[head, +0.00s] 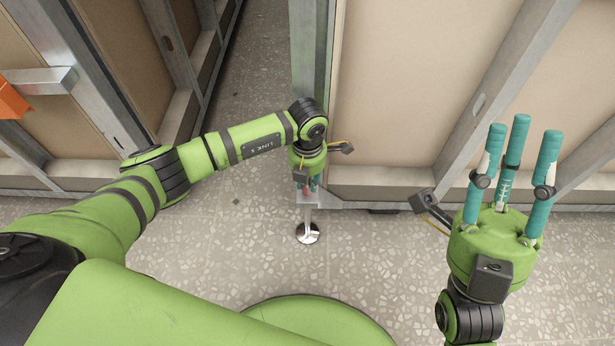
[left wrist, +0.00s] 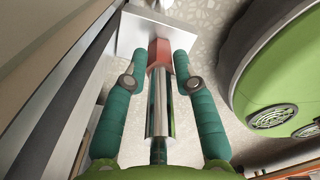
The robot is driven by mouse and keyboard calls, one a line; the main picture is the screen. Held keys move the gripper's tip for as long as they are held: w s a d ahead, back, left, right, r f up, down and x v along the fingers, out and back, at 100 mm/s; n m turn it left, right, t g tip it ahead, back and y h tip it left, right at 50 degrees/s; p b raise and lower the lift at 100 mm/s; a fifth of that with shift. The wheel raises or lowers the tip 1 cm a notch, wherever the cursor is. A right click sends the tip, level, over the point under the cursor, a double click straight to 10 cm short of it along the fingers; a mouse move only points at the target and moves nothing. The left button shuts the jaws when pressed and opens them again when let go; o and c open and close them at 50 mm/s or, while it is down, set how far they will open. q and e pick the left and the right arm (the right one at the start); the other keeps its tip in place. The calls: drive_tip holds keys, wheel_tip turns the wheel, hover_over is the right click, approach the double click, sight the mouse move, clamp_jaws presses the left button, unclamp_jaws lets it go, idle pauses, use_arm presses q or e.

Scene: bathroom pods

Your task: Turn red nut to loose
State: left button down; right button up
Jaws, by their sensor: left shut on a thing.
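The red nut (left wrist: 160,54) sits against a pale metal plate (left wrist: 150,32) in the left wrist view, at the end of a shiny metal rod (left wrist: 160,105). My left gripper (left wrist: 161,60) has its teal fingers on both sides of the nut, shut on it.
A shiny round levelling foot (head: 308,233) stands on the speckled floor (head: 220,230) below the plate. Metal-framed panels (head: 410,80) stand at both sides of the post (head: 303,50). An orange object (head: 12,100) is at the far left. The floor around the foot is clear.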

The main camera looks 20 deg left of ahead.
use_arm(q)
drive_tip(key=c, duration=1)
unclamp_jaws()
wheel_tip(320, 180, up, 12)
